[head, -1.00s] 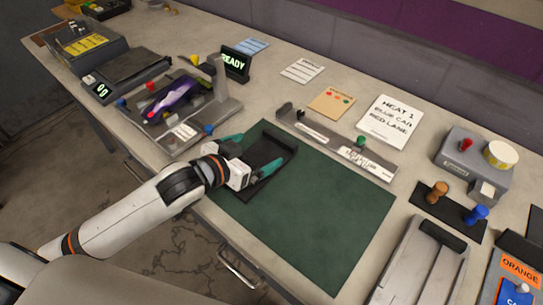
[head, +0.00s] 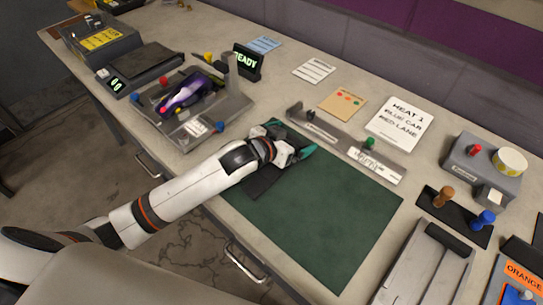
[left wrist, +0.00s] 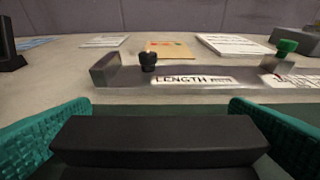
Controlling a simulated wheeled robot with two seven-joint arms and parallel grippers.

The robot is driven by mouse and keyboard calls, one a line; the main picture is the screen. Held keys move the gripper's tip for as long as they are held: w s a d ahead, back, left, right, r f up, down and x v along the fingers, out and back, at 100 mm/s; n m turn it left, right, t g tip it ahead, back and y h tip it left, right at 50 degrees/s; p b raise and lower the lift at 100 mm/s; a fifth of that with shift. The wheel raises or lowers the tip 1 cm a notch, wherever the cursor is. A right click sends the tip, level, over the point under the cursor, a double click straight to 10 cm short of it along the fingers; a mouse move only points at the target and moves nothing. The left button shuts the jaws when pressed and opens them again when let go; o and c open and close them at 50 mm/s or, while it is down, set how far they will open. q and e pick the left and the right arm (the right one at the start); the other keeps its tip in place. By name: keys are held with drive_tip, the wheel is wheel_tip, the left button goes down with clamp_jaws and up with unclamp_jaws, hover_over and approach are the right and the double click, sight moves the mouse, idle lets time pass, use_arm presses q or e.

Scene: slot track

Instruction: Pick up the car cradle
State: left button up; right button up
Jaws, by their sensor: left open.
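The car cradle (head: 262,183) looks like a black, flat piece with a raised block at its far end. It lies on the green mat (head: 325,215) and is partly hidden by my left arm in the head view. My left gripper (head: 289,140) is over its far end, with teal fingers open. In the left wrist view the black raised block (left wrist: 160,135) spans the space between the two teal fingers (left wrist: 160,140). One finger is on each side of it, and I cannot tell whether they touch it. My right gripper is not in view.
A grey length gauge (head: 345,145) with a green knob stands just behind the mat. A track stand with a purple car (head: 187,93) is at the left. A peg holder (head: 455,215) and a grey tray (head: 425,265) are at the right. The mat's right half is clear.

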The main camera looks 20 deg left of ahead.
use_arm(q)
drive_tip(key=c, duration=0.7)
